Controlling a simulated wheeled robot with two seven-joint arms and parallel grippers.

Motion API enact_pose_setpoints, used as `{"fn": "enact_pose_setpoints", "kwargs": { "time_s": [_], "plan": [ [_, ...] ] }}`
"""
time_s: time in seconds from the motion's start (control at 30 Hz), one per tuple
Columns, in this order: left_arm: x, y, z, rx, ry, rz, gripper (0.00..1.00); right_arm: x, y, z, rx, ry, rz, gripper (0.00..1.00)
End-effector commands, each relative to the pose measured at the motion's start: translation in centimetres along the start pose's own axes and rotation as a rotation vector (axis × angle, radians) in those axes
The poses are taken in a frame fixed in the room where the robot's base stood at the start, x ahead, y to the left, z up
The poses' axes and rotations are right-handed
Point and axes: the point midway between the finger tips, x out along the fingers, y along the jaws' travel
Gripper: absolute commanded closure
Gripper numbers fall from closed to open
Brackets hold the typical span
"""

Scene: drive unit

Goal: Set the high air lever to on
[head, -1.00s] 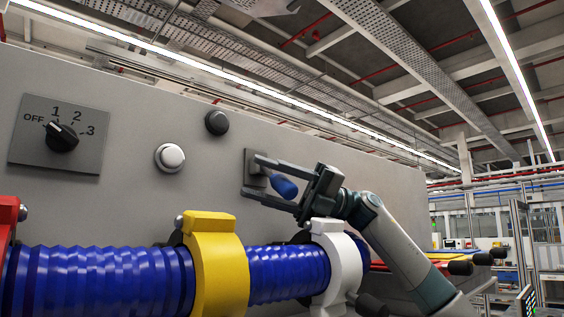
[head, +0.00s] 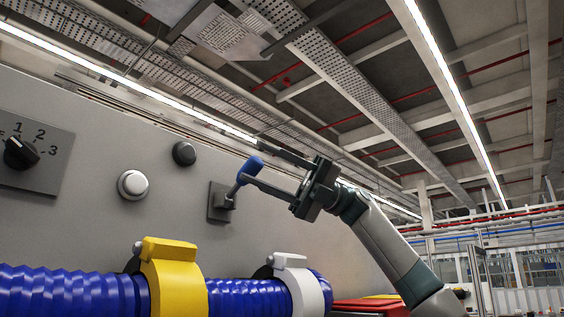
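The lever has a blue handle (head: 251,167) on a metal stem and a dark square base plate (head: 217,208) on the grey panel. The handle points up and to the right, away from the panel. My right gripper (head: 257,164) comes in from the right with its fingers spread. The upper finger lies above the handle and the lower finger is just under it, by the stem. I cannot tell whether the lower finger touches the lever. My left gripper is not in view.
Left of the lever are a white button (head: 133,184), a black knob (head: 184,153) and a rotary dial (head: 20,152). Below runs a blue corrugated hose (head: 70,292) with a yellow clamp (head: 172,275) and a white clamp (head: 297,283). Space above the panel is open.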

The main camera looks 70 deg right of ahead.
Motion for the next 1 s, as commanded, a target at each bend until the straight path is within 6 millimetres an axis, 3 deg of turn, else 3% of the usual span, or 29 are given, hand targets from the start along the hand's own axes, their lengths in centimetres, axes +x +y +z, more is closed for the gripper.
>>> {"fn": "enact_pose_setpoints", "kwargs": {
  "time_s": [0.1,0.33,0.63,1.0],
  "plan": [
    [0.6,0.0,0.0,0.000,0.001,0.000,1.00,-0.9,1.6,-0.4,-0.002,-0.002,-0.002,0.56],
    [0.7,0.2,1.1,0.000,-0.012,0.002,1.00,-1.8,3.3,-0.6,0.003,0.000,-0.004,0.56],
    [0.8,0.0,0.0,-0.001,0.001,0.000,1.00,-1.9,3.6,-0.7,0.004,0.001,-0.005,0.56],
    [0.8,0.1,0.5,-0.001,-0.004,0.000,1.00,-1.9,3.5,-0.7,0.004,0.001,-0.005,0.56]
  ]
}}
